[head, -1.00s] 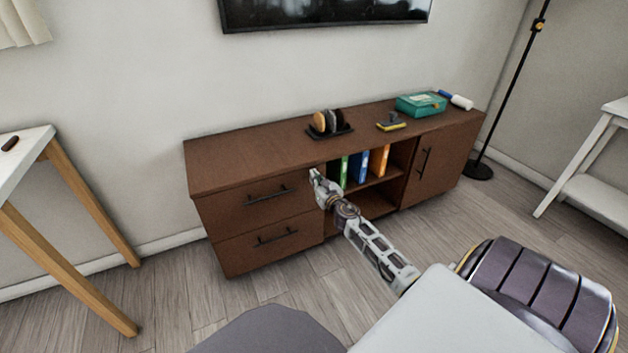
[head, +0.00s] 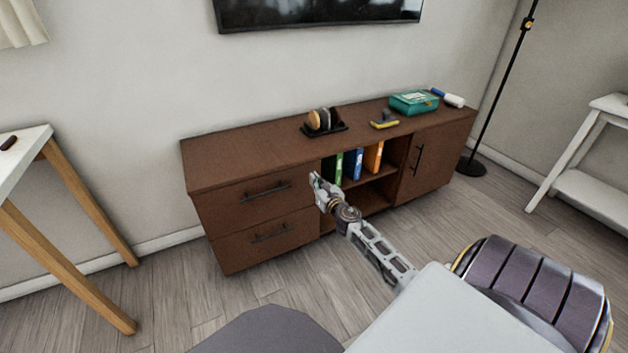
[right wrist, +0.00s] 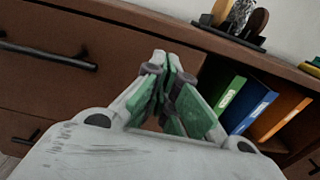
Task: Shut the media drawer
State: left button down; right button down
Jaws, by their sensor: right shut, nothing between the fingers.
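The brown media cabinet (head: 230,163) stands against the wall, with two stacked drawers at its left. The upper drawer (head: 225,205) and lower drawer (head: 240,251) have dark bar handles. Both fronts look about flush with the cabinet; a small gap cannot be told. My right gripper (head: 315,180) is shut and empty, in front of the upper drawer's right end, beside the open shelves. In the right wrist view the shut fingers (right wrist: 165,75) point at the upper drawer front (right wrist: 60,75), right of its handle (right wrist: 48,55). Contact cannot be told. My left gripper is not in view.
Green, blue and orange binders (head: 358,164) stand in the open shelf right of the drawers. A disc holder (head: 323,124) and green box (head: 413,102) sit on top. A wood-legged table (head: 65,205) is left, a floor lamp (head: 470,166) right. Floor before the drawers is clear.

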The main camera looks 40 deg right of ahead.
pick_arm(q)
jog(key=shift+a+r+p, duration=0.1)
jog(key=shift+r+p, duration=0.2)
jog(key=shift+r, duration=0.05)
pick_arm(e)
jog(key=v, duration=0.8)
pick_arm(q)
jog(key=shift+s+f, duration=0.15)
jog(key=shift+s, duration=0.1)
pick_arm(e)
jog(key=shift+s, duration=0.15)
